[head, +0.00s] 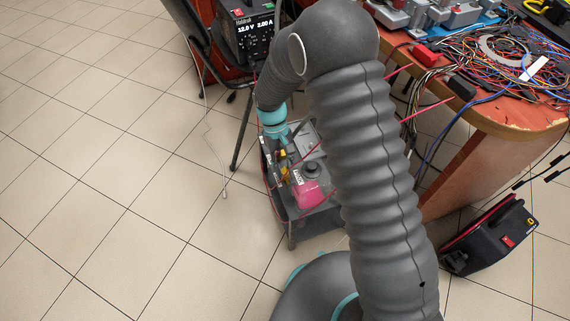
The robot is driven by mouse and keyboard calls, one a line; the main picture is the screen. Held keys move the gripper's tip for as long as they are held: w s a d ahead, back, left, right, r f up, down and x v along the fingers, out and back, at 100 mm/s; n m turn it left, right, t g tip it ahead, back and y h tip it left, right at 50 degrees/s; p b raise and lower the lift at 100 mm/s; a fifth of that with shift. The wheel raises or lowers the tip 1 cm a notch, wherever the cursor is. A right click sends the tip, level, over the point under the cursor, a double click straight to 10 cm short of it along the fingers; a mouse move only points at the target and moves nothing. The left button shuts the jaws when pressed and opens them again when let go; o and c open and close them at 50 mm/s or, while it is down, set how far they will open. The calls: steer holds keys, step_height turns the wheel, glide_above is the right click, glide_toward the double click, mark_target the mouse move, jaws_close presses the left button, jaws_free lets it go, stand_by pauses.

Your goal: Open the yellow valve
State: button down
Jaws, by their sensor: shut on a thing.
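The cart (318,222) with coolant parts stands on the floor in the middle of the head view. It carries a pink coolant tank (308,194) with a dark cap. Small yellow parts, which look like the yellow valve (284,171), show just left of the tank. My gripper (280,152) reaches down over the back left of the cart, under my teal wrist ring. It is small and partly hidden here. Its jaws are shut at the yellow valve. The exact grip and the angle of the handle are too small to tell.
A power supply (248,37) reading 12.0 V and 2.00 A stands behind. A wooden table (501,126) with tangled wires is at the right. Thin red hoses or cables run around the cart. A black and red case (492,236) lies lower right. Tiled floor at left is mostly clear.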

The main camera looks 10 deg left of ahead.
steer(key=shift+n+h, duration=0.3)
steer(key=shift+n, duration=0.5)
steer(key=shift+t, duration=0.3)
steer(key=c, duration=0.9)
jaws_free()
steer(key=shift+d, duration=0.1)
steer(key=shift+w+a+r, duration=0.15)
steer(key=shift+a+r, duration=0.1)
steer(key=shift+r, duration=0.15)
steer(key=v, duration=1.1)
